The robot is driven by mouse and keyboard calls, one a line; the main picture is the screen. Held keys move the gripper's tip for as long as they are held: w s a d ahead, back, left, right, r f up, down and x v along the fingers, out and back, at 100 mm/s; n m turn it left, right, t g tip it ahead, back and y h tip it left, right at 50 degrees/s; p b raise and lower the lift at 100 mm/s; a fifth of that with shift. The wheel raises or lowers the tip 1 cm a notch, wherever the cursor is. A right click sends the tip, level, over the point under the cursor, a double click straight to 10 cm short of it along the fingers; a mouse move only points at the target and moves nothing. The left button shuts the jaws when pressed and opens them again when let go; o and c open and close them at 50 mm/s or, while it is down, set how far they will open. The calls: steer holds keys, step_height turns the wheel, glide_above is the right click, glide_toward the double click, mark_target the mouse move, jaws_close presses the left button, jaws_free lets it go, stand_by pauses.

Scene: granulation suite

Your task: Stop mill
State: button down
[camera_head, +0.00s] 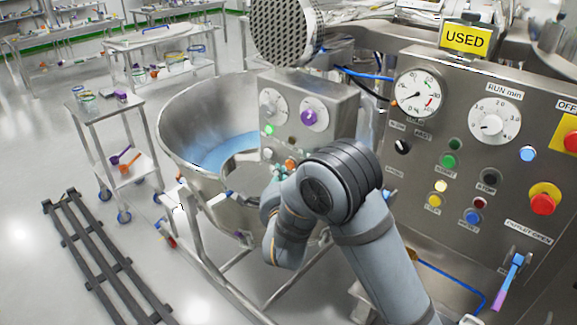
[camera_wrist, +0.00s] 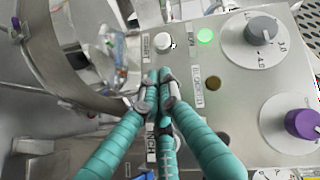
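The small steel control box (camera_head: 330,95) beside the round bowl has a grey knob (camera_head: 272,104), a purple knob (camera_head: 309,116), a lit green lamp (camera_head: 269,130), a white button (camera_head: 267,153) and an orange-red button (camera_head: 290,165). In the wrist view, the green lamp (camera_wrist: 205,36), the white button (camera_wrist: 163,41), and a dark brownish lamp (camera_wrist: 213,84) show. My gripper (camera_wrist: 162,78) has its teal fingers drawn together, with nothing visible between them. The tips are at the panel beside the white button and cover the orange-red button there. I cannot tell whether they touch it.
A large steel bowl (camera_head: 180,140) on a wheeled frame stands left of the box. A larger panel (camera_head: 455,120) on the right carries gauges, several buttons, a red emergency stop (camera_head: 543,200) and a yellow USED sign (camera_head: 465,39). Black rails (camera_head: 95,255) lie on the floor.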

steer(key=shift+w+d+f+b, duration=0.1)
steer(key=shift+w+d+b, duration=0.15)
steer(key=shift+b, duration=0.3)
steer(key=shift+w+d+b, duration=0.4)
steer(key=shift+d, duration=0.05)
stand_by(1.2)
steer(key=shift+s+a+b, duration=0.65)
steer(key=shift+b, duration=0.1)
steer(key=s+a+b, duration=0.1)
steer(key=s, duration=0.1)
steer(key=s+a+b, duration=0.1)
steer(key=a, duration=0.1)
steer(key=shift+s+a+b, duration=0.2)
steer(key=shift+s+b, duration=0.15)
steer(key=shift+w+d, duration=0.1)
stand_by(0.6)
